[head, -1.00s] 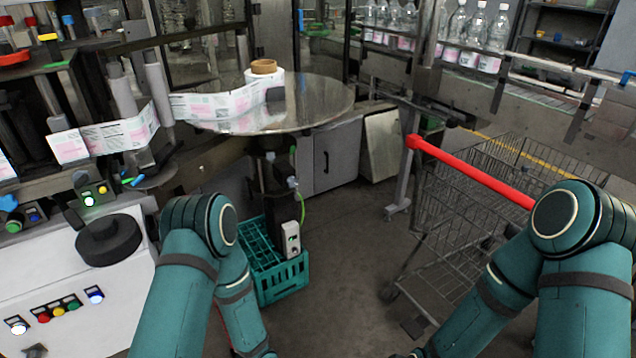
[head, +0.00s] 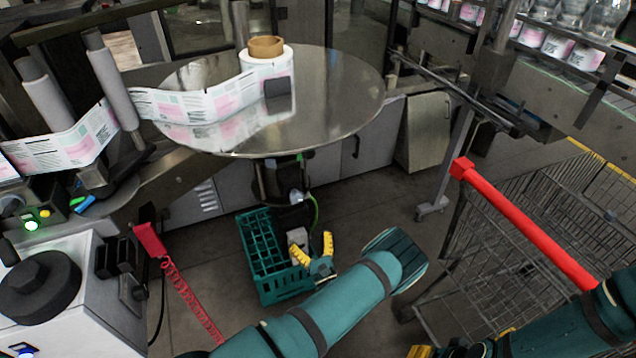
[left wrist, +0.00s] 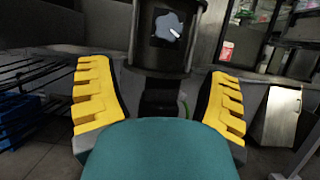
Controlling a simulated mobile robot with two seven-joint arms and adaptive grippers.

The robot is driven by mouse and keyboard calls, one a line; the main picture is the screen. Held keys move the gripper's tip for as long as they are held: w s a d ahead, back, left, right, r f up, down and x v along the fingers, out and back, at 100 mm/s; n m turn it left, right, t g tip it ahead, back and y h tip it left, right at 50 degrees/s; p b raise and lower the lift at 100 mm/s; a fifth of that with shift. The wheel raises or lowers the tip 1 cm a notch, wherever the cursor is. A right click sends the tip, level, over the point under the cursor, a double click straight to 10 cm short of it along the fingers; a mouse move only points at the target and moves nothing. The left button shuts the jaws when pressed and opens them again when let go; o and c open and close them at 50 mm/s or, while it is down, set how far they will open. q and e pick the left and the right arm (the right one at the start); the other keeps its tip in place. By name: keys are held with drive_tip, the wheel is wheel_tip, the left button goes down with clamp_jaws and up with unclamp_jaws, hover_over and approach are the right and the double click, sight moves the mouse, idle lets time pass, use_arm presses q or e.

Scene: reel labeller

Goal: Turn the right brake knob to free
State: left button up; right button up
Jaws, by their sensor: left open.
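A pale grey-blue lobed knob (left wrist: 170,28) sits on a dark cylindrical housing under the reel table, at the top middle of the left wrist view. A small white mark shows on it. In the head view the knob (head: 294,201) is small, on the dark column below the round table. My left gripper (head: 314,249) is open and empty, with its yellow fingers spread just below the knob. In the left wrist view the fingers (left wrist: 160,97) stand left and right of the housing, not touching the knob. Yellow parts of my right gripper (head: 462,344) show at the bottom edge, mostly cut off.
The round metal table (head: 340,100) carries a label reel (head: 267,65) above the column. A teal crate (head: 262,258) stands below on the floor. A wire cart with a red handle (head: 525,225) is at the right. A red coiled cord (head: 190,298) hangs at the left.

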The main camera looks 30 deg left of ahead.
sight(297, 200)
use_arm(q)
drive_tip(key=shift+m+t, duration=0.3)
drive_tip(key=shift+t, duration=0.2)
drive_tip(key=x, duration=1.4)
drive_tip(key=shift+w+d+b, duration=0.35)
drive_tip(key=c, duration=1.2)
